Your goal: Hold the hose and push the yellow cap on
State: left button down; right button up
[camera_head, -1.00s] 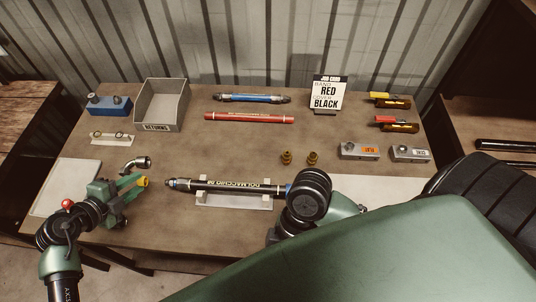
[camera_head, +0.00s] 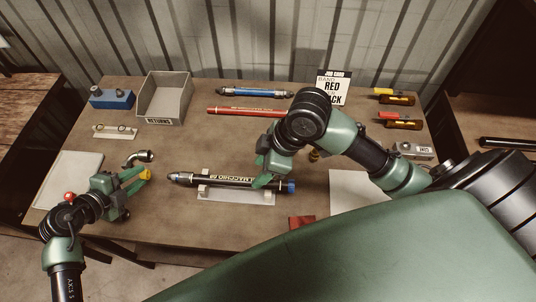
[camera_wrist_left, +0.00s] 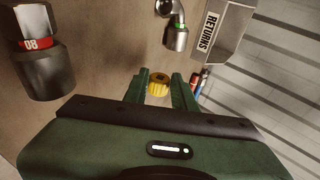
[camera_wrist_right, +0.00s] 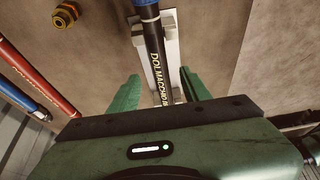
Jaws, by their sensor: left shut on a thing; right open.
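The black hose (camera_head: 225,182) lies across a white cradle (camera_head: 236,197), with a metal fitting on its left end and a blue piece on its right end. My left gripper (camera_head: 140,176) is shut on the yellow cap (camera_head: 147,174), holding it left of the hose's metal end, apart from it. The cap also shows between the fingers in the left wrist view (camera_wrist_left: 158,86). My right gripper (camera_head: 264,177) is open at the right part of the hose. In the right wrist view the hose (camera_wrist_right: 157,55) runs between the spread fingers, touching neither visibly.
A metal elbow fitting (camera_head: 138,157) lies just behind the left gripper. A grey RETURNS bin (camera_head: 164,97), red hose (camera_head: 235,112) and blue hose (camera_head: 252,92) lie further back. A red object (camera_head: 301,222) is near the front edge. A white sheet (camera_head: 68,180) lies at left.

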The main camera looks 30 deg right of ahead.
aim_at(251, 181)
jog(key=x, duration=0.6)
jog(key=shift+f, duration=0.15)
grip_shut()
dwell(2.0)
